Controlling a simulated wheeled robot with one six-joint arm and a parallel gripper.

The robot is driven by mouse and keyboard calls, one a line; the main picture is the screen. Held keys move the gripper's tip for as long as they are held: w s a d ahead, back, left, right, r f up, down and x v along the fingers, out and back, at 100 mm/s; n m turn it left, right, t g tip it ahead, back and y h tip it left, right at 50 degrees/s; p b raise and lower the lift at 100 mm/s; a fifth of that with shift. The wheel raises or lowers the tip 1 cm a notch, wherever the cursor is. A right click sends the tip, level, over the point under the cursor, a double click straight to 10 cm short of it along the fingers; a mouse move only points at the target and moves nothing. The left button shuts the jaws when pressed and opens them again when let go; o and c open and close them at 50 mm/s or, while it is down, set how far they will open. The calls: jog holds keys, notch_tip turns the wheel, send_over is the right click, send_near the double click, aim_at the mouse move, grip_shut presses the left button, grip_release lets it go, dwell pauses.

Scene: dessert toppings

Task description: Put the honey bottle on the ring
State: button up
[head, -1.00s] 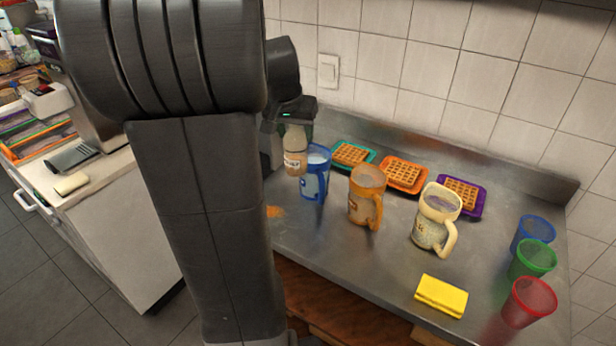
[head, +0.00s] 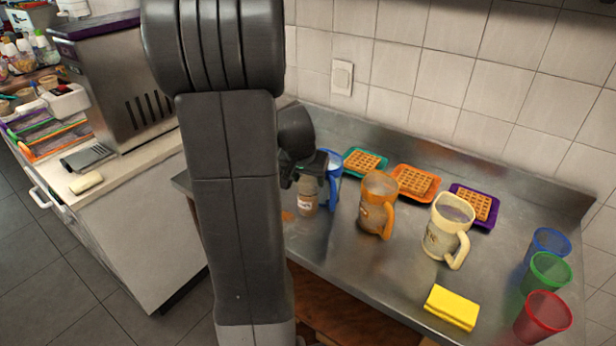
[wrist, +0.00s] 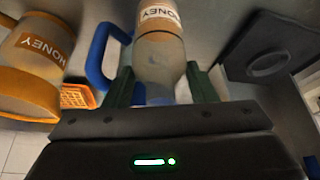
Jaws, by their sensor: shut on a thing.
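In the wrist view the bottle (wrist: 160,50) sits between the two green fingers of my gripper (wrist: 161,88). An orange mark (head: 288,216), perhaps part of the ring, shows on the steel counter just left of the bottle's base. The rest of it is hidden by my arm or the bottle. I cannot tell whether the base touches the counter.
A blue mug (head: 333,187) stands close behind the bottle, partly hidden. An orange mug (head: 377,205) and a cream mug (head: 447,228) stand to the right. Waffles on coloured plates line the back. A yellow sponge (head: 452,307) and coloured cups (head: 543,317) are farther right.

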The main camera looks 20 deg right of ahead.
jog(key=shift+f, duration=0.1)
jog(key=shift+f, duration=0.1)
jog(key=o, duration=1.2)
jog(key=shift+c, duration=0.2)
